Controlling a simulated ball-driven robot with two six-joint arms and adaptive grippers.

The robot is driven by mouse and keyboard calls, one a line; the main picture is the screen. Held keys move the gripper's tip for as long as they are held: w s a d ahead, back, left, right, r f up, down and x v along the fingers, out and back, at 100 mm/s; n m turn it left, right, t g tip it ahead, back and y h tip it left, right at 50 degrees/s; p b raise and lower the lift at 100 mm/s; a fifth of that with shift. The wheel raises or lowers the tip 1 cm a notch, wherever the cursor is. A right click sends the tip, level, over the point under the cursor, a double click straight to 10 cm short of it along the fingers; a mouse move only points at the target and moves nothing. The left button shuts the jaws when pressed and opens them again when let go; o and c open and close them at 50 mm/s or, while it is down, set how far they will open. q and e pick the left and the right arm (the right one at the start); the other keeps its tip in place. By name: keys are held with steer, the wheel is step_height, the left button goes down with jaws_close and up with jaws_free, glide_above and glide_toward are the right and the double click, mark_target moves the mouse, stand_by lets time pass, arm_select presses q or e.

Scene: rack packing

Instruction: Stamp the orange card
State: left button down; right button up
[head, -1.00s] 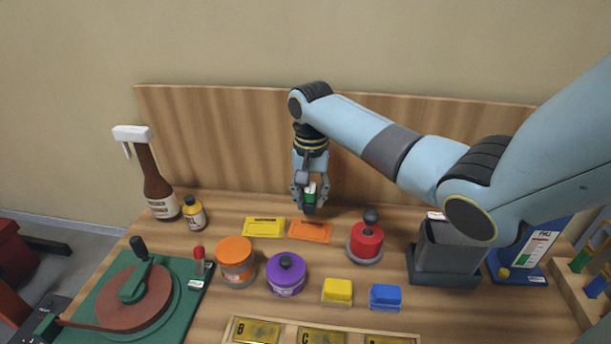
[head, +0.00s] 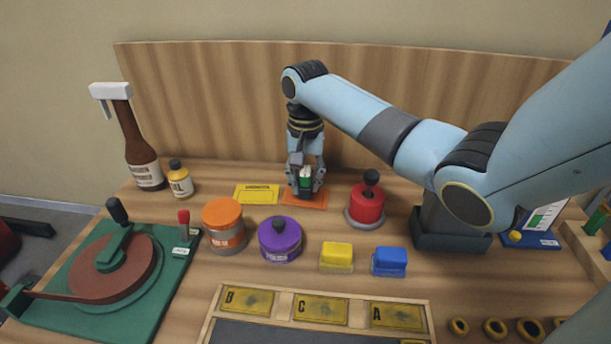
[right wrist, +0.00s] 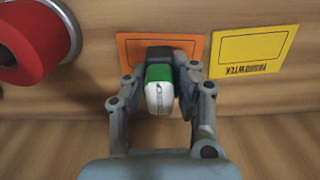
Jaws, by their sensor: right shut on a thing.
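The orange card (head: 318,200) lies flat on the table near the back board, right of the yellow card (head: 257,194). My right gripper (head: 305,190) is over the orange card, pointing down, shut on a small stamp with a green and white body and a dark end. In the right wrist view the stamp (right wrist: 159,92) sits between the fingers, its dark end over the orange card (right wrist: 128,54). I cannot tell whether the stamp touches the card. The card's middle is hidden by the stamp. My left gripper is not in view.
A red round holder with a dark knob (head: 367,205) stands close right of the orange card. Purple (head: 280,240) and orange (head: 224,228) jars and yellow (head: 337,257) and blue (head: 389,262) blocks stand in front. A green board (head: 160,300) with a brown disc is at left.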

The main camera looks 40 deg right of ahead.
steer(key=shift+f, duration=0.45)
stand_by(1.0)
steer(key=shift+s+f+p, duration=0.1)
steer(key=shift+f+p, duration=0.05)
steer(key=shift+p, duration=0.2)
stand_by(1.9)
step_height(320, 180, up, 7)
steer(key=p, duration=0.9)
steer(key=shift+r, duration=0.2)
steer(key=shift+f, duration=0.1)
stand_by(0.4)
